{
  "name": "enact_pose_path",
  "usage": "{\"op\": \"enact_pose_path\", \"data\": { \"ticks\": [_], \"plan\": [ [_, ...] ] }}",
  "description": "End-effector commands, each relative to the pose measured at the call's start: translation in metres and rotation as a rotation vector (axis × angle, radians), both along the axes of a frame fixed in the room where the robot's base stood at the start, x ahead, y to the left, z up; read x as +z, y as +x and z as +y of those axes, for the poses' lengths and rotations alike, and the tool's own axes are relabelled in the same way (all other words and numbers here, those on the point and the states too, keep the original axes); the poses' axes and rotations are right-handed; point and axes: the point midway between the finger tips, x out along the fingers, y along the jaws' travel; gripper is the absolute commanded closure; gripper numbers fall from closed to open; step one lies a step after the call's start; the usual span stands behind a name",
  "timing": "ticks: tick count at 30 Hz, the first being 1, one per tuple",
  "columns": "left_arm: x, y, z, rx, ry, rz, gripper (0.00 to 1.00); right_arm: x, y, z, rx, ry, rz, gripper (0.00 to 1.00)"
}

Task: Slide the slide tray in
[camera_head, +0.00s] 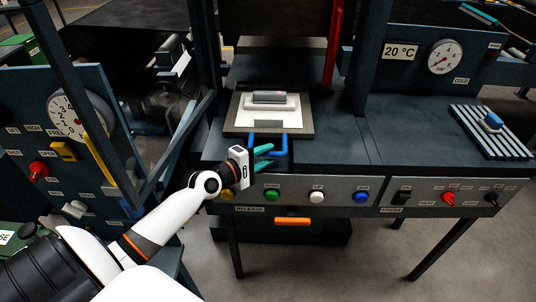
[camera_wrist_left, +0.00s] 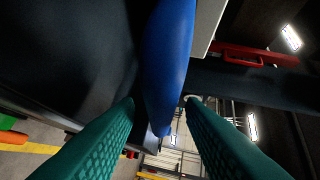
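The slide tray (camera_head: 232,126) is a dark plate with a lighter sheet and a small block on it, in the middle of the head view. A blue U-shaped handle (camera_head: 285,144) is at its front edge. My left gripper (camera_head: 268,156) is at the handle, its green fingers pointing to the right in the head view. In the left wrist view the green fingers (camera_wrist_left: 163,106) are apart, and the blue handle (camera_wrist_left: 168,60) reaches down between their tips. I cannot tell whether either finger touches it. My right gripper is out of view.
A front panel with green (camera_head: 272,195), white (camera_head: 317,197) and blue (camera_head: 361,198) buttons lies below the handle. A red upright bar (camera_head: 333,45) stands right of the press opening. A slatted rack (camera_head: 490,131) sits far right. The bench top right of the tray is clear.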

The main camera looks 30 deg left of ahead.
Motion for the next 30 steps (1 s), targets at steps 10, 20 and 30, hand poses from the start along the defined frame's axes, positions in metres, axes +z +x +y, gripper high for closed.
{"op": "enact_pose_path", "data": {
  "ticks": [10,20,30],
  "plan": [
    [0.005,-0.051,0.013,-0.001,0.002,0.003,0.64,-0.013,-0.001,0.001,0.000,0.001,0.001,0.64],
    [0.009,-0.058,0.015,-0.001,0.001,0.001,0.64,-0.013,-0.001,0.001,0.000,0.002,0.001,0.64],
    [-0.004,-0.059,-0.015,-0.102,0.314,-0.007,1.00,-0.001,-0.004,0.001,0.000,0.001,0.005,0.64]
  ]
}}
